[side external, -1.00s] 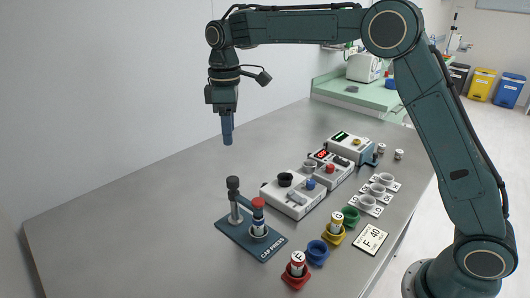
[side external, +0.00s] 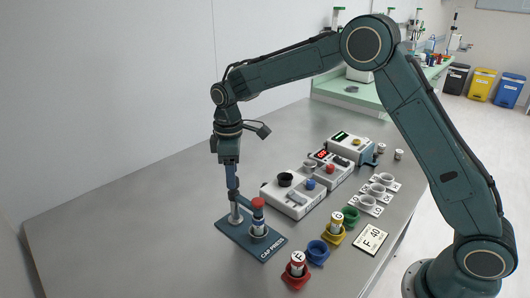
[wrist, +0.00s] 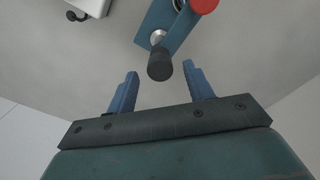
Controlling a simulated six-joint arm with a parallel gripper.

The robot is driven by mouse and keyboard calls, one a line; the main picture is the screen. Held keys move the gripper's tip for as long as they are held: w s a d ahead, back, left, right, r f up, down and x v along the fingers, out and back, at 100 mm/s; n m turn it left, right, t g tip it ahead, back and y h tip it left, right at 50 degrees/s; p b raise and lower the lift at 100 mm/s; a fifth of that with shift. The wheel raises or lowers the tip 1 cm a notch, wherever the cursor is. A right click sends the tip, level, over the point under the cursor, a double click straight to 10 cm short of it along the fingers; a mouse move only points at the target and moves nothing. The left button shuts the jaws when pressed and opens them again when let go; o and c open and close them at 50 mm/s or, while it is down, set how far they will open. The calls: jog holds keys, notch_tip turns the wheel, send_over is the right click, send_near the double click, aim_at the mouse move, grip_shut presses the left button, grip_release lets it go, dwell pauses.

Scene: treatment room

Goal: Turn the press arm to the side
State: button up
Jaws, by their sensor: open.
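The cap press has a dark blue base plate (side external: 262,249) lettered "CAP PRESS", a pale metal post (side external: 236,215) and a blue press arm (side external: 246,203). The arm reaches from the post to the red top (side external: 258,203) over a vial (side external: 258,224) standing on the base. My gripper (side external: 233,194) points down at the post's top, hiding most of the black knob there. In the wrist view the knob (wrist: 160,65) shows just beyond and between the two open blue fingers (wrist: 160,71). I cannot tell whether a finger touches it.
A white box with a black knob (side external: 285,180) stands behind the press. A red holder with a vial (side external: 295,276), an empty blue holder (side external: 318,252), a yellow holder with a vial (side external: 333,236) and an "F 40" card (side external: 370,240) lie right. The table left is clear.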

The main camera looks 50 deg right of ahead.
jog(key=shift+f, duration=0.7)
grip_shut()
